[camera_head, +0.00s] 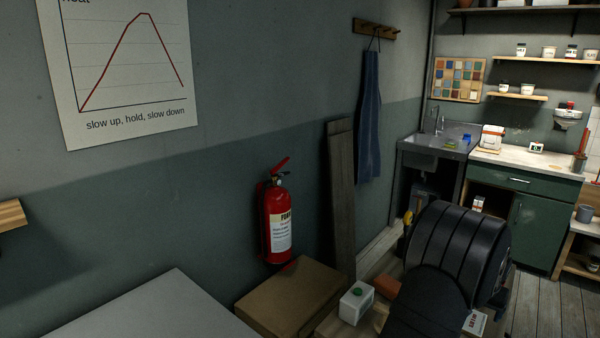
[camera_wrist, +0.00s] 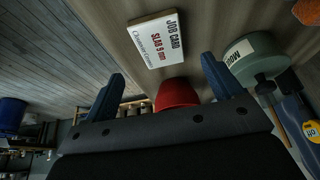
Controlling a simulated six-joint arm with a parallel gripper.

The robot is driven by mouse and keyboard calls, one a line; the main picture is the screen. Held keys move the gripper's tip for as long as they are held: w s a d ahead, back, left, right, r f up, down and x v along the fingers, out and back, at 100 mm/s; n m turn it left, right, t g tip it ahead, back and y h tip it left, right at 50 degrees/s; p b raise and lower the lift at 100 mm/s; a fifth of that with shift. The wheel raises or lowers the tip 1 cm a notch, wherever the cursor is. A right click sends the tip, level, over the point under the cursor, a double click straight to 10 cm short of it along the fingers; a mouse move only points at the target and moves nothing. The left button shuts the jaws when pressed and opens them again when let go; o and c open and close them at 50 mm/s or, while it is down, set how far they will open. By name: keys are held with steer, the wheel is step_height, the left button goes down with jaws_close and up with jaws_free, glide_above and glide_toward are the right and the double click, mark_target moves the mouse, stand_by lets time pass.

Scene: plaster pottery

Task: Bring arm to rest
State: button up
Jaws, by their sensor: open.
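My gripper (camera_wrist: 163,68) shows in the wrist view as two blue fingers spread wide apart. It is open, and nothing is held between the fingers. A red rounded object (camera_wrist: 177,92) shows in the gap beyond the dark gripper body, which hides part of it; I see no contact with the fingers. In the head view, my black ribbed arm (camera_head: 455,250) fills the lower right, and the gripper itself is not visible there.
The wrist view shows a white job card (camera_wrist: 158,38), a grey-green labelled container (camera_wrist: 252,60) and a blue oil bottle (camera_wrist: 300,128). In the head view, a fire extinguisher (camera_head: 277,222), a cardboard box (camera_head: 290,298) and a white container (camera_head: 356,303) stand left of my arm.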

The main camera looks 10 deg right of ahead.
steer(key=x, duration=0.6)
steer(key=shift+f, duration=0.35)
steer(key=shift+w+d, duration=0.2)
step_height(320, 180, up, 4)
steer(key=shift+f, duration=0.1)
steer(key=s+d+r, duration=0.1)
steer(key=s+r, duration=1)
steer(key=r, duration=0.1)
steer(key=w+a, duration=0.5)
steer(key=a, duration=0.6)
steer(key=w+a, duration=0.4)
steer(key=a, duration=0.6)
steer(key=w+a+m, duration=0.1)
steer(key=w+a, duration=0.4)
steer(key=a, duration=0.6)
steer(key=shift+w+a, duration=0.3)
steer(key=shift+w, duration=0.1)
